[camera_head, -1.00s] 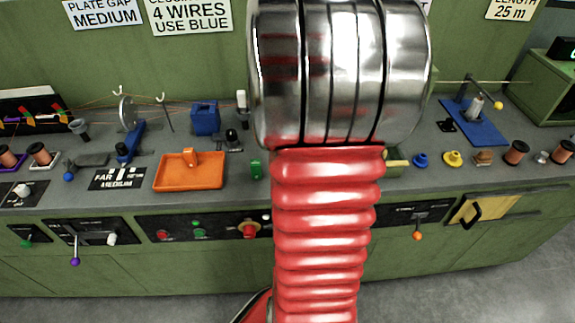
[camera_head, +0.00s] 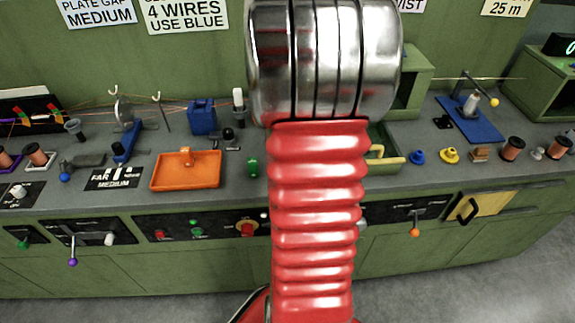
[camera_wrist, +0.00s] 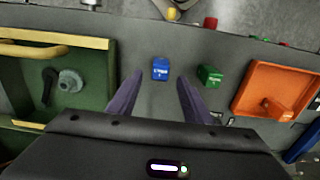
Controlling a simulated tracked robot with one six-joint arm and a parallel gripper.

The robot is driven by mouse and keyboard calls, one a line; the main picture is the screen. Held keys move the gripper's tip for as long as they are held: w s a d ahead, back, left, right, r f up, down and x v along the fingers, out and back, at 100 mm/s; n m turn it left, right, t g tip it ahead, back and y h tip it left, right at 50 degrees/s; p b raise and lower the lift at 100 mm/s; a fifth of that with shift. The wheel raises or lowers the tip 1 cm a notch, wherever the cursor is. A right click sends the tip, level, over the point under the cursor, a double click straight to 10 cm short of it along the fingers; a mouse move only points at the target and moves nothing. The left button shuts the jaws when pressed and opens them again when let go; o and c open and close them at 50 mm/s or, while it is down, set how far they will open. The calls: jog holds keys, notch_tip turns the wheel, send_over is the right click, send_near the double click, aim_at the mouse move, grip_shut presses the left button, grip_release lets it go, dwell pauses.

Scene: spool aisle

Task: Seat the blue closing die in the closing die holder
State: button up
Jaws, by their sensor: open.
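In the wrist view the blue closing die (camera_wrist: 160,69) is a small block with a white label. It stands on the grey bench top, upper middle. My gripper (camera_wrist: 158,82) is open and empty, its two purple fingers apart on either side of the blue die in the picture. I cannot tell how high the fingers are above the bench. In the head view my arm hides the blue die and the gripper. I cannot pick out the closing die holder with certainty.
A green block (camera_wrist: 209,75) stands beside the blue die, and shows in the head view (camera_head: 252,167). An orange tray (camera_wrist: 275,82) lies beyond it. On the other side a green open box (camera_wrist: 95,82) with a yellow rim holds grey parts. A sign (camera_head: 187,15) reads "4 WIRES USE BLUE".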

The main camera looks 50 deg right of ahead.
jog(key=shift+a+f, duration=0.1)
jog(key=shift+f, duration=2.5)
jog(key=shift+c, duration=0.2)
grip_shut()
